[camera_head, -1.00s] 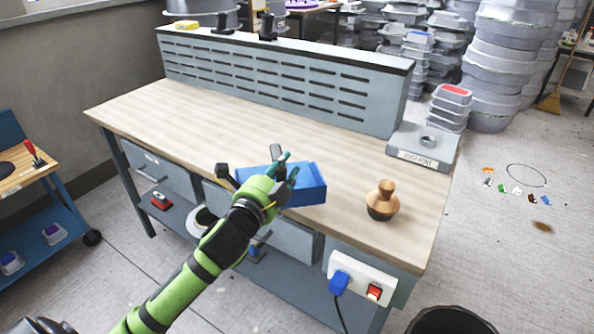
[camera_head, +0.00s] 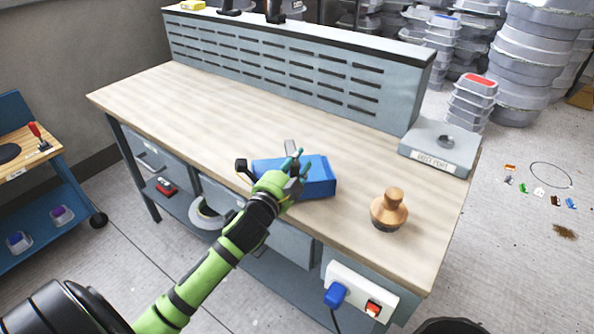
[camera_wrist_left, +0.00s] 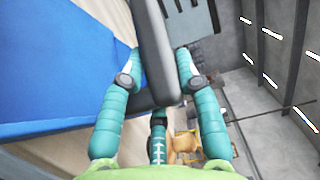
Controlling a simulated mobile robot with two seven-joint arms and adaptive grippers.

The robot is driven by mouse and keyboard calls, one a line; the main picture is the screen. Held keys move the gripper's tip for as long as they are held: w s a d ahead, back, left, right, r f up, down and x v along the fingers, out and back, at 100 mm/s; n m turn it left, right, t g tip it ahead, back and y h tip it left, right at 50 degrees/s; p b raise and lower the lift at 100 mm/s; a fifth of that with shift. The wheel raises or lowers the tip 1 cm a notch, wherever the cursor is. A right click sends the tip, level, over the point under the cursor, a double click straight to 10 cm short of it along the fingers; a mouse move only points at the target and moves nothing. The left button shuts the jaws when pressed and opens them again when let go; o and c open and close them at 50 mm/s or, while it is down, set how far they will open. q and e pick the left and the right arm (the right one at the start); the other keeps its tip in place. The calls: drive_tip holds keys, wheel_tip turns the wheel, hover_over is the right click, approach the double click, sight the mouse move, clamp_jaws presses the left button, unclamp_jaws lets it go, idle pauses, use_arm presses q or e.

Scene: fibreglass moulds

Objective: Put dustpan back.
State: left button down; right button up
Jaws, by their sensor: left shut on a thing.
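The blue dustpan (camera_head: 318,180) is over the wooden workbench top (camera_head: 215,112), near the front edge; I cannot tell whether it touches the wood. My left gripper (camera_head: 295,166) is at the dustpan's near side, its teal fingers closed on it. In the left wrist view, the teal fingers (camera_wrist_left: 157,78) are on either side of a dark grey handle (camera_wrist_left: 156,42), and the dustpan's blue surface (camera_wrist_left: 55,65) fills the left. My right gripper is not in view.
A grey labelled box (camera_head: 440,150) is at the bench's right end, beside the slotted back panel (camera_head: 300,72). A blue cart (camera_head: 40,205) stands left. A brown pile (camera_head: 565,232) lies on the floor.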

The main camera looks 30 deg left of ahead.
use_arm(q)
drive_tip(key=shift+f, duration=0.95)
drive_tip(key=shift+f, duration=0.15)
drive_tip(key=c, duration=0.9)
unclamp_jaws()
